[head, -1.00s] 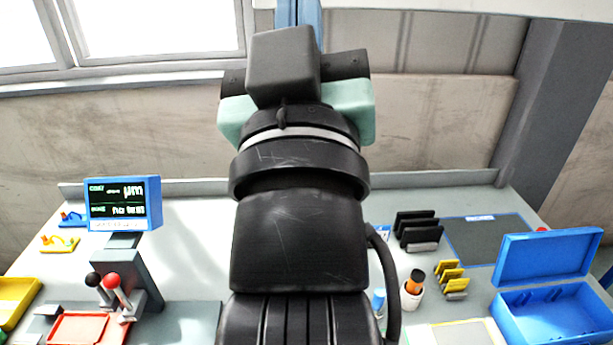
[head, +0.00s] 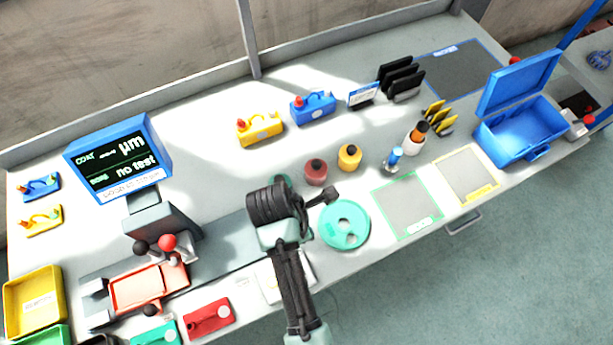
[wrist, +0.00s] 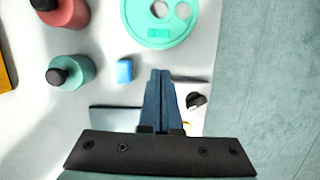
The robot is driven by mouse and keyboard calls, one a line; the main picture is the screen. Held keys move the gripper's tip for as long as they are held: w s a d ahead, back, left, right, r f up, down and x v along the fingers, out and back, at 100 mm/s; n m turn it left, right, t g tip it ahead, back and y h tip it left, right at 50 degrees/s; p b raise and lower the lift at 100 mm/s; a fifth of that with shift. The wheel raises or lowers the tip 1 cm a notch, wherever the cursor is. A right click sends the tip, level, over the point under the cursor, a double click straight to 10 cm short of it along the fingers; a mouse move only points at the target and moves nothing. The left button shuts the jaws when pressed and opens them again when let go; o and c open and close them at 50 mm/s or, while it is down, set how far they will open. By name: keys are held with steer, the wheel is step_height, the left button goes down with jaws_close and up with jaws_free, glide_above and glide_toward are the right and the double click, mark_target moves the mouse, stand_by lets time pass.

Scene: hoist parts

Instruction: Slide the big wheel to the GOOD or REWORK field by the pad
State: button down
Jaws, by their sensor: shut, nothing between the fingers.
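The big wheel (head: 331,232) is a flat teal disc with holes, lying on the bench. It sits left of the green-edged field (head: 407,207) and the yellow-edged field (head: 467,175); their labels are too small to read surely. In the wrist view the wheel (wrist: 137,24) is at the top, with a small teal rectangular pad (wrist: 159,33) on its near side. My gripper (wrist: 161,73) is shut and empty, its dark blue fingers pointing towards the wheel with a gap in the picture. In the head view my arm hides the fingers.
A screen (head: 118,157) reads COAT, µm and "no test". Red (head: 315,173) and yellow (head: 349,158) bottles stand behind the wheel, and a blue-capped bottle (head: 393,160) behind the green-edged field. An open blue case (head: 520,125) stands right. A small blue block (wrist: 124,70) lies near my fingers.

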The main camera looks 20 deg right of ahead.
mark_target(329, 231)
steer(key=x, duration=0.7)
steer(key=shift+w+f, duration=0.15)
